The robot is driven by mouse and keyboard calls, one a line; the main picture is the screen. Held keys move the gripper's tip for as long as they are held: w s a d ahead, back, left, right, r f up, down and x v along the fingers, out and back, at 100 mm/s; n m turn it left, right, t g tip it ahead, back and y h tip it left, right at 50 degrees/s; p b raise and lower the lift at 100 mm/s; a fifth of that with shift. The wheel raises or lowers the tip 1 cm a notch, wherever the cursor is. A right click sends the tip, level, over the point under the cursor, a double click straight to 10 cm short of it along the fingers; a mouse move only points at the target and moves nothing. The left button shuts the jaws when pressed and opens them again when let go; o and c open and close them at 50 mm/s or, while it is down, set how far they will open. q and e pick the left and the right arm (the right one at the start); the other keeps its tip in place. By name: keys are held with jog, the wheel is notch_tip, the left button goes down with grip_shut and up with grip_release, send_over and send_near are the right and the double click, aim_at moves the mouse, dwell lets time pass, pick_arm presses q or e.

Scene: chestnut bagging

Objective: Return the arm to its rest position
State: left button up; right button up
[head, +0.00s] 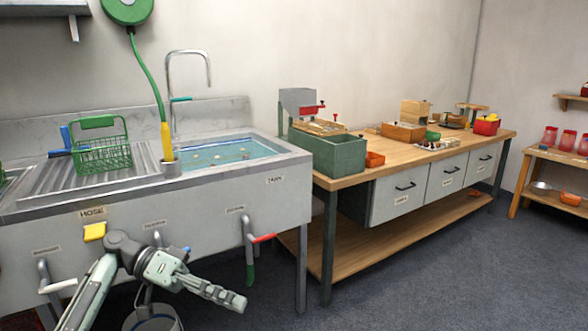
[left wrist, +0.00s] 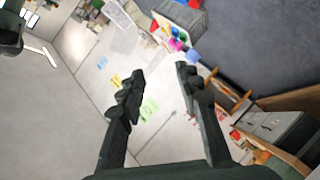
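My left arm comes in from the lower left of the head view, in front of the grey sink unit. My left gripper (head: 222,294) points right and slightly down, in the air below the sink's front edge. In the left wrist view the two dark fingers of this gripper (left wrist: 160,76) stand apart with nothing between them, so it is open and empty. My right arm and right gripper do not show in either view.
The sink unit (head: 120,228) has a green wire basket (head: 103,156), a water-filled basin and front valve handles. A wooden workbench (head: 350,180) with boxes stands right. The grey floor (head: 430,270) at right is clear.

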pick_arm(q)
jog(key=w+a+f+n+t+y, duration=0.7)
jog(key=w+a+f+t+y, duration=0.3)
jog(key=w+a, duration=0.45)
jog(key=w+a+r+t+y, duration=0.1)
jog(key=w+a+r+y, duration=0.15)
jog(key=a, duration=0.25)
jog(key=w+a+r+n+t+y, duration=0.1)
jog(key=w+a+t+y, duration=0.15)
jog(key=a, duration=0.25)
jog(key=w+a+r+t+y, duration=0.1)
jog(key=w+a+r+y, duration=0.1)
jog(key=w+a+y, duration=0.15)
jog(key=s+d+f+g+h, duration=0.1)
jog(key=s+d+f+g, duration=0.15)
jog(key=s+f, duration=0.9)
jog(key=s+d+f+g+h, duration=0.1)
jog(key=s+d+f+g, duration=0.15)
jog(key=s+f, duration=0.9)
jog(key=s+d+f+g, duration=0.2)
jog(key=s+d+f, duration=0.1)
jog(key=s+f, duration=0.6)
jog(key=s+d+f+g, duration=0.2)
jog(key=s+f, duration=0.7)
jog(key=s, duration=0.7)
jog(key=shift+d+f+m+h, duration=0.3)
jog(key=shift+d+m+h, duration=0.15)
jog(key=shift+d, duration=0.35)
